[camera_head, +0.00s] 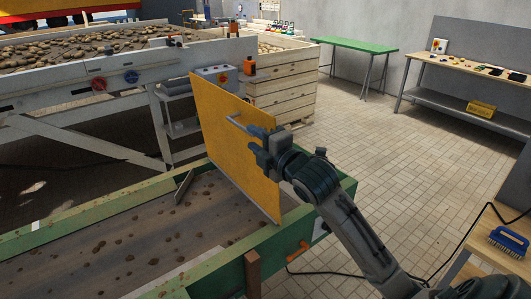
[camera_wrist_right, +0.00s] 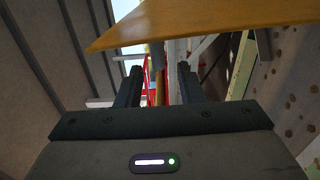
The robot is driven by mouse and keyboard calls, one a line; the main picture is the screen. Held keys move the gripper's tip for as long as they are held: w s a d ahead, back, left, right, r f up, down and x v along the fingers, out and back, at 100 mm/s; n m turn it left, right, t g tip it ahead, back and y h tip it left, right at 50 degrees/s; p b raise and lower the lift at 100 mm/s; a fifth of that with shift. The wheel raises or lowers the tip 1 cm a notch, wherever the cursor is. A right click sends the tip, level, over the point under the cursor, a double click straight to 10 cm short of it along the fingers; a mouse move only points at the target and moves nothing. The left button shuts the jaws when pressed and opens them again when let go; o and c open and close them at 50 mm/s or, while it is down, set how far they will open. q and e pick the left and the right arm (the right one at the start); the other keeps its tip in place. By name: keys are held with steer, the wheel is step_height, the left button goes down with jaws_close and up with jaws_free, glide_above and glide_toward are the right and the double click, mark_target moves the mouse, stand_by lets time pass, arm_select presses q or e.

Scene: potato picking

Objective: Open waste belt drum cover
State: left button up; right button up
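The yellow drum cover (camera_head: 225,140) stands steeply upright across the green-framed waste belt (camera_head: 110,245), its lower edge near the belt's right side rail. A grey bar handle (camera_head: 240,124) sticks out of its face. My right gripper (camera_head: 256,144) is at the cover's face, close beside the handle; its fingers are apart. In the right wrist view, my right gripper (camera_wrist_right: 159,85) shows a gap between its fingers, and the yellow cover (camera_wrist_right: 200,28) spans the top. I cannot tell whether the fingers touch the handle. My left gripper is out of view.
A potato conveyor (camera_head: 90,50) runs behind the belt at the left. Wooden crates (camera_head: 285,88) stand behind the cover. A green table (camera_head: 355,44) and a workbench (camera_head: 460,65) are at the back. A blue brush (camera_head: 509,240) lies at the lower right. The tiled floor between is clear.

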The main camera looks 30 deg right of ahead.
steer(key=shift+s+d+b, duration=0.15)
steer(key=shift+s+b, duration=0.5)
steer(key=shift+s, duration=1.75)
